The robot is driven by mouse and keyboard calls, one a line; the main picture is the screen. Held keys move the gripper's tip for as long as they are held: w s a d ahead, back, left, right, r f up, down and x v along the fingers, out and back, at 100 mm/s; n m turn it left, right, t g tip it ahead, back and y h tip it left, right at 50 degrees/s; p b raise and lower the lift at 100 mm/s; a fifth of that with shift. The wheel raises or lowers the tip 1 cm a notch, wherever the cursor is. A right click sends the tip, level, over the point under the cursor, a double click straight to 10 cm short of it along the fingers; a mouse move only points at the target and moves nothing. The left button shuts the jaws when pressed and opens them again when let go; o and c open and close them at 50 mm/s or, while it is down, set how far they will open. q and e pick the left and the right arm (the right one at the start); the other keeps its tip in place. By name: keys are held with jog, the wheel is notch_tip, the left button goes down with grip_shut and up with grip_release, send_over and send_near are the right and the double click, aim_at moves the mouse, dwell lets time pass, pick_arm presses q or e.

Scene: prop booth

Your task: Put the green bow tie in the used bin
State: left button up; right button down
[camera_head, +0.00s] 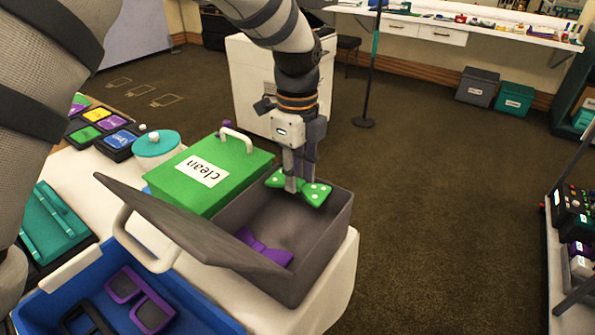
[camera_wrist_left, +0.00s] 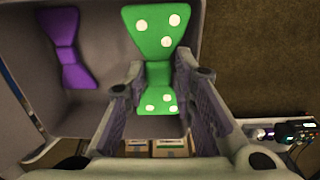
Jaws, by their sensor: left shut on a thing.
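The green bow tie (camera_head: 308,187) with white dots is held in my left gripper (camera_head: 298,183), above the open grey bin (camera_head: 325,245). In the left wrist view the bow tie (camera_wrist_left: 157,45) sits between the two fingers of my left gripper (camera_wrist_left: 162,85), which are shut on it. A purple bow tie (camera_head: 262,251) lies inside the grey bin. The grey bin's lid (camera_head: 175,225) is tilted open to the left. I see no label on this bin. The green bin (camera_head: 215,165) marked "clean" is closed beside it. My right gripper is not in view.
A blue tray (camera_head: 190,300) with purple and dark glasses stands at the front left. A teal round pot (camera_head: 156,145) and dark trays with colored items (camera_head: 100,125) are behind it. The floor right of the table is open. A cart (camera_head: 560,270) stands at far right.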

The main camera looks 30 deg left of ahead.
pick_arm(q)
jog(key=shift+f, duration=0.45)
jog(key=o, duration=0.6)
notch_tip(320, 180, up, 13)
dwell(0.5)
